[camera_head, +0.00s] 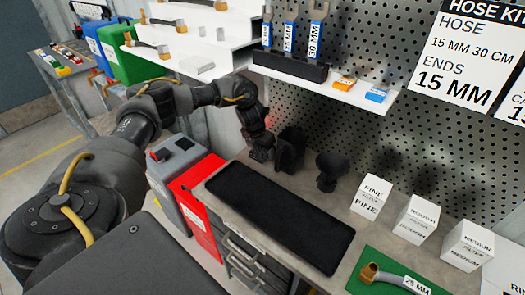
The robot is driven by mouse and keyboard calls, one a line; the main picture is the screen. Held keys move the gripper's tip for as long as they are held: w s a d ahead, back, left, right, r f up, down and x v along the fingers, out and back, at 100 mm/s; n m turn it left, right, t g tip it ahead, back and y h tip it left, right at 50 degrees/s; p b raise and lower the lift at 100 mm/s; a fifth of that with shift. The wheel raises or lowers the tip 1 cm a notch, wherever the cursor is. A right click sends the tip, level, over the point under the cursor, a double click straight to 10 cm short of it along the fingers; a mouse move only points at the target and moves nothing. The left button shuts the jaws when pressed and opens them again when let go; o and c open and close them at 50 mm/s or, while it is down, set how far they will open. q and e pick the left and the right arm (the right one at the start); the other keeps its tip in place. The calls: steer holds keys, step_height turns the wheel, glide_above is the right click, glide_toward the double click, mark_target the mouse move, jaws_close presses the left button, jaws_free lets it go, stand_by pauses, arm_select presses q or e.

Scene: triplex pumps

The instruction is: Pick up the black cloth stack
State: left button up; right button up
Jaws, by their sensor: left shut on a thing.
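My left arm comes in from the left and reaches to the back of the workbench. My left gripper (268,153) is at the bench's back left, beyond the black mat, and is shut on a dark thing. This looks like the black cloth stack (290,149), a dark upright shape right at the fingers. Its outline is hard to tell from the black gripper, and the fingertips are partly hidden. I cannot tell whether it touches the bench. My right gripper is not in view.
A black mat (280,215) covers the bench's middle. A black funnel-like piece (331,171) stands right of the gripper. White filter boxes (371,196) and a hose on a green mat (396,280) lie further right. A white shelf (330,88) overhangs the back.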

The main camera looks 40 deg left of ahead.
mark_target(262, 150)
arm_select(q)
step_height(262, 150, up, 9)
steer(key=shift+r+b, duration=0.1)
steer(key=shift+b, duration=0.35)
steer(key=shift+r, duration=0.45)
